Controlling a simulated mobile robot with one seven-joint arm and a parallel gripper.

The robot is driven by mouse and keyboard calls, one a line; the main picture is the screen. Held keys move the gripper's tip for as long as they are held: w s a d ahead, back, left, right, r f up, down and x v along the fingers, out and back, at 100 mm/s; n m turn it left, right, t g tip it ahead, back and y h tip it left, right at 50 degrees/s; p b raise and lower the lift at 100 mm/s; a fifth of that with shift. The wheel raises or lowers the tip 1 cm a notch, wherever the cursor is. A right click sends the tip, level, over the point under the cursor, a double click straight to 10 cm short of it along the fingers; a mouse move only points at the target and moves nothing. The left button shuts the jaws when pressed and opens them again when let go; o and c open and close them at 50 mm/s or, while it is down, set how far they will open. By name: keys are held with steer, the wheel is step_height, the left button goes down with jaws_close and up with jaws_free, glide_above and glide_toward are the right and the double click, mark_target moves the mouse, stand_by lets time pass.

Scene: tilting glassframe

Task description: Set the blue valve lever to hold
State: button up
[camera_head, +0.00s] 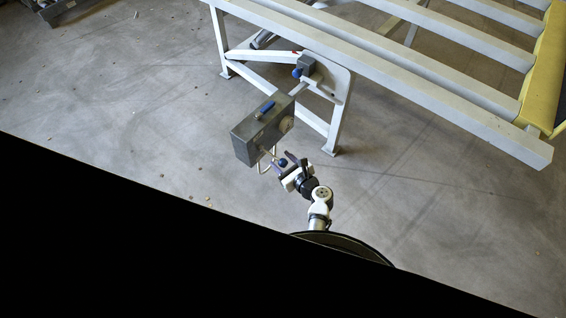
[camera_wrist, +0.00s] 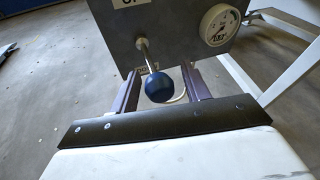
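The blue valve lever is a thin metal rod with a blue ball knob (camera_wrist: 159,87), coming out of the front of a grey box (camera_wrist: 175,30). The rod points down toward my gripper in the wrist view. The knob also shows in the head view (camera_head: 283,162), beside the grey box (camera_head: 245,146). My gripper (camera_wrist: 163,82) is open, with one finger on each side of the knob and gaps visible at both sides. A white label at the panel's top is cut off; a lower label behind the rod is partly hidden and hard to read.
A round gauge (camera_wrist: 219,25) sits on the panel to the right of the lever. A blue handle (camera_head: 266,108) lies on top of the box. The white steel frame (camera_head: 400,68) stands behind and right of it.

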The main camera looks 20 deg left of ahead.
steer(key=shift+f, duration=0.15)
steer(key=shift+p+v, duration=2.9)
steer(key=shift+v, duration=4.05)
